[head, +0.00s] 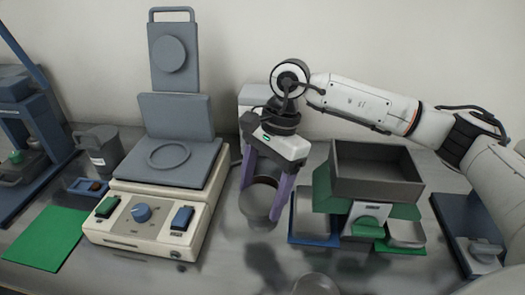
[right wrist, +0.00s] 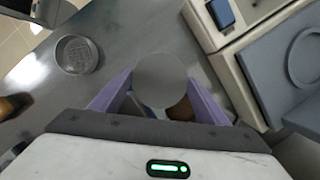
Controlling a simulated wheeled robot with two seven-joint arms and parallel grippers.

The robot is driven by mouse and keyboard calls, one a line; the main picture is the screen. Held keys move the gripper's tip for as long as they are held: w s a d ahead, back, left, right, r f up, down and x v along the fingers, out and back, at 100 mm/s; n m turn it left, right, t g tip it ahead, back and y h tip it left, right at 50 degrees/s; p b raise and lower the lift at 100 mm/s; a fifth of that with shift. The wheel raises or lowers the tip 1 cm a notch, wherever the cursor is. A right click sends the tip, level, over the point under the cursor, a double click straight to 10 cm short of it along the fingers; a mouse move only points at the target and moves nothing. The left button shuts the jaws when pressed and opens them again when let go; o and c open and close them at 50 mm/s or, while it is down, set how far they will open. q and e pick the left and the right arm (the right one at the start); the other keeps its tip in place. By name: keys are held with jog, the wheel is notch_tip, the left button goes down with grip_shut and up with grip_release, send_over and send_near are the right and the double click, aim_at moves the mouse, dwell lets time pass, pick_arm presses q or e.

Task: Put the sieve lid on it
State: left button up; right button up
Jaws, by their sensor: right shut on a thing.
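My right gripper (head: 262,210) points down with its purple fingers closed on a grey round piece, which I take to be the sieve lid (head: 260,196). In the right wrist view the lid (right wrist: 160,78) shows as a plain grey disc between the fingertips of the gripper (right wrist: 160,85). The sieve (right wrist: 75,55), a shallow round pan with a mesh-like bottom, stands on the worktop apart from the lid. In the head view the sieve (head: 318,285) is cut off by the bottom edge, to the right of the gripper and nearer to me. My left gripper is not in view.
A dark open box on a green-sided stand (head: 375,185) is to the right, with small trays below. A grey mug (head: 98,150) and a green mat (head: 45,238) lie left.

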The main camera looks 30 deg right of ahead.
jog(key=w+d+r+m+t+h+p, duration=0.25)
jog(key=w+d+m, duration=0.35)
jog(key=m, duration=0.9)
jog(key=shift+t+y, duration=0.35)
jog(key=shift+t, duration=0.1)
jog(key=shift+a+b+x, duration=0.15)
jog(key=shift+b+x, duration=0.85)
jog(key=shift+x, duration=0.15)
jog(key=shift+a+b+x, duration=0.2)
jog(key=shift+b+x, duration=0.8)
jog(key=shift+x, duration=0.1)
jog(key=shift+f, duration=0.1)
jog(key=shift+f+b, duration=0.95)
jog(key=shift+f, duration=0.05)
jog(key=o, duration=1.1)
